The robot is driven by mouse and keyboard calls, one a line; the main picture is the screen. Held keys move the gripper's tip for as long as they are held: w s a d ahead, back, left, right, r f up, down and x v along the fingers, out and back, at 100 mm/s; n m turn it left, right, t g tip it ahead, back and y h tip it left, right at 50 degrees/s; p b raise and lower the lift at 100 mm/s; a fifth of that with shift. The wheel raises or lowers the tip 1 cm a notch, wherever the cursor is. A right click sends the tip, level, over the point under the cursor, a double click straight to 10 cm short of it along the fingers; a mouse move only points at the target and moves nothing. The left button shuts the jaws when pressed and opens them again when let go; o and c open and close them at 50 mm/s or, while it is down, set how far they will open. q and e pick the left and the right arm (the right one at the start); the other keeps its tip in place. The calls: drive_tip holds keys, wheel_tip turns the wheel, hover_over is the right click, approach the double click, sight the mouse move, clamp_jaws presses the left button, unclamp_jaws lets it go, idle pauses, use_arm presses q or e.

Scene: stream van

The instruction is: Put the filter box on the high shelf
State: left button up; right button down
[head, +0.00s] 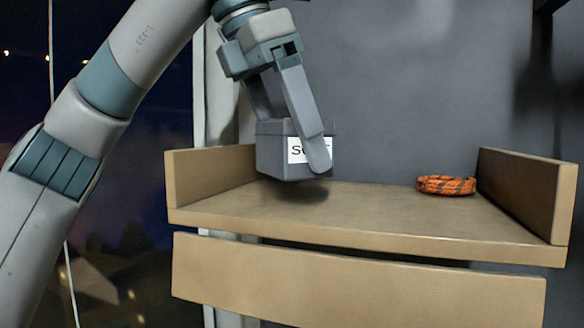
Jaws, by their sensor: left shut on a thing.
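The filter box (271,158) is a grey box with a white label with dark letters, partly covered by a finger. My left gripper (291,150) comes down from above and is shut on the box. The box is over the left part of the wooden high shelf (390,215), close to its left side wall. A dark shadow lies on the shelf just below the box, and the box looks slightly above the board. My right gripper is not in view.
A coiled orange rope (446,185) lies on the right part of the shelf. Low side walls stand at the left (210,178) and right (527,190) ends. The middle of the shelf is clear. A wooden board (355,285) runs below, and a grey wall (400,90) stands behind.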

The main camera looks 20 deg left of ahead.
sight(291, 167)
use_arm(q)
drive_tip(key=shift+w+a+f+p, duration=0.1)
drive_tip(key=shift+f+p, duration=0.3)
drive_tip(key=shift+f, duration=1.3)
drive_tip(key=shift+f, duration=0.1)
drive_tip(key=shift+f, duration=0.1)
drive_tip(key=o, duration=1.2)
drive_tip(key=shift+r, duration=0.3)
drive_tip(key=v, duration=1.1)
drive_tip(key=shift+r, duration=0.4)
